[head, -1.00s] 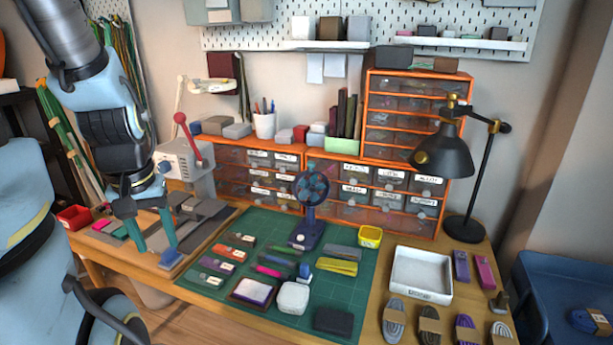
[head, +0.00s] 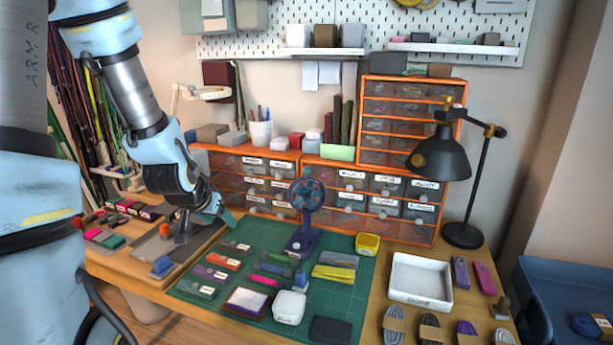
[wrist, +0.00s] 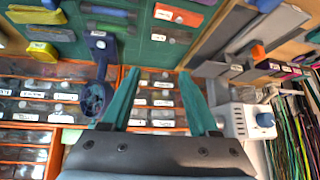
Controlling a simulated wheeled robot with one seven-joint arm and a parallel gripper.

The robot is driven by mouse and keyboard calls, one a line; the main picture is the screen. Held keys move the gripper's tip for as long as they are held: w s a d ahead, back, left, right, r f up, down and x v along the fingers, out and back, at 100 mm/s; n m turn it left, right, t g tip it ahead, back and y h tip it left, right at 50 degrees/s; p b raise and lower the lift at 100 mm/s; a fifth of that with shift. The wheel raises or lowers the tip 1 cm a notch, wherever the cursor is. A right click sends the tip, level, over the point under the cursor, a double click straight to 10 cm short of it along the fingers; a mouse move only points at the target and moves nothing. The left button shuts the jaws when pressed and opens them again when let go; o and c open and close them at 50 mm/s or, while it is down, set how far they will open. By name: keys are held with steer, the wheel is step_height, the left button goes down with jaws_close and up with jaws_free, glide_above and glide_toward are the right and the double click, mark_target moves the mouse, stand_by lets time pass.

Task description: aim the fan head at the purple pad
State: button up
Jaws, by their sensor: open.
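The small fan stands upright on the green mat, with a dark blue base (head: 301,243) and a round caged head (head: 307,195). In the head view the caged face points roughly toward the camera. In the wrist view the fan head (wrist: 96,98) is left of my fingers. A flat purple piece with a white label (head: 209,272) lies on the mat's left side, below an orange one; I take it as the purple pad. My gripper (head: 217,216) is left of the fan, apart from it. Its teal fingers (wrist: 160,74) are open and empty.
Orange drawer cabinets (head: 343,164) stand behind the fan. A yellow bin (head: 367,244) and a white tray (head: 421,280) are to its right. Several small pieces lie on the mat (head: 335,301) in front of it. A black lamp (head: 442,157) stands at right.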

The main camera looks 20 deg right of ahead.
steer(key=w+d+f+m+t+h+b, duration=0.1)
steer(key=w+d+m+t+h, duration=0.2)
steer(key=d, duration=0.6)
steer(key=t+h+b, duration=0.2)
steer(key=h, duration=0.5)
glide_toward(305, 170)
steer(key=p+x, duration=0.3)
steer(key=x, duration=0.6)
steer(key=shift+w+d+r, duration=0.1)
steer(key=shift+w+d, duration=0.1)
steer(key=shift+d, duration=0.15)
steer(key=shift+w+d+p, duration=0.35)
steer(key=shift+w+d, duration=0.1)
steer(key=shift+d, duration=0.05)
steer(key=shift+c, duration=0.3)
jaws_close()
